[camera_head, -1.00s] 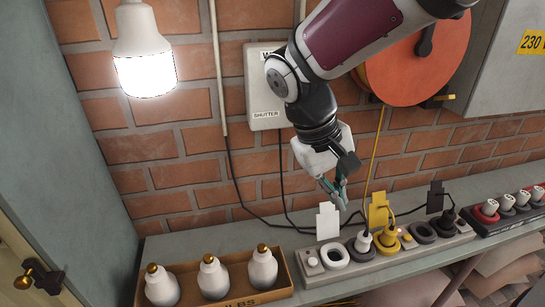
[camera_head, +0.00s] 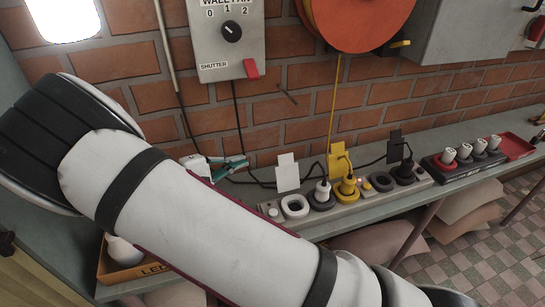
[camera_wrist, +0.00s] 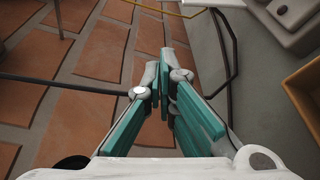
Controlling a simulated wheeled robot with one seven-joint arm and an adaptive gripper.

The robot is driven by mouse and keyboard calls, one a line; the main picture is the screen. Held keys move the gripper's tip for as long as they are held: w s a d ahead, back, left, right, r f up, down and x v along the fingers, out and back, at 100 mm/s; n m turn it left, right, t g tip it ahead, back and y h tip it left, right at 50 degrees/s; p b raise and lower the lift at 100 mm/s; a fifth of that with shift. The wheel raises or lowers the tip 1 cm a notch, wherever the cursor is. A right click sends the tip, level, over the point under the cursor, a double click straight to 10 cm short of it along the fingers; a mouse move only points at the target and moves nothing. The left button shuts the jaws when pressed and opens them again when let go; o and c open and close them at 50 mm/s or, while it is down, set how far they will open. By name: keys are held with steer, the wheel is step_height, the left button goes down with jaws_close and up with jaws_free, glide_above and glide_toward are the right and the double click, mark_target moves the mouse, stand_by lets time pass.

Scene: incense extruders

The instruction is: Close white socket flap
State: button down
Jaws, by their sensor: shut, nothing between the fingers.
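The white socket flap (camera_head: 287,172) stands upright, open, behind the white-ringed socket (camera_head: 295,206) at the left part of the grey power strip (camera_head: 345,211). My gripper (camera_head: 240,164) is to the left of the flap in the head view, with a gap between them in the picture. Its teal fingers (camera_wrist: 167,60) are together and empty in the wrist view. A white edge at the top of the wrist view may be the flap; I cannot tell. A corner of the strip (camera_wrist: 296,22) shows at the upper right there.
A yellow flap (camera_head: 339,162) and a black flap (camera_head: 395,147) stand upright farther right, with plugs before them. Cables run along the brick wall behind. A cardboard box (camera_head: 122,270) is partly hidden by my arm.

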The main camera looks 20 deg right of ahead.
mark_target(287, 172)
steer(key=x, duration=1)
steer(key=shift+s+a+r+p, duration=0.1)
steer(key=shift+s+r+p, duration=0.2)
steer(key=shift+s, duration=0.25)
steer(key=shift+s+a+r+p, duration=0.1)
steer(key=shift+s+r+p, duration=0.1)
steer(key=shift+s+p, duration=0.3)
steer(key=shift+s+a+r+p, duration=0.15)
steer(key=shift+s+r, duration=0.1)
steer(key=shift+s, duration=0.4)
steer(key=shift+s+d, duration=0.1)
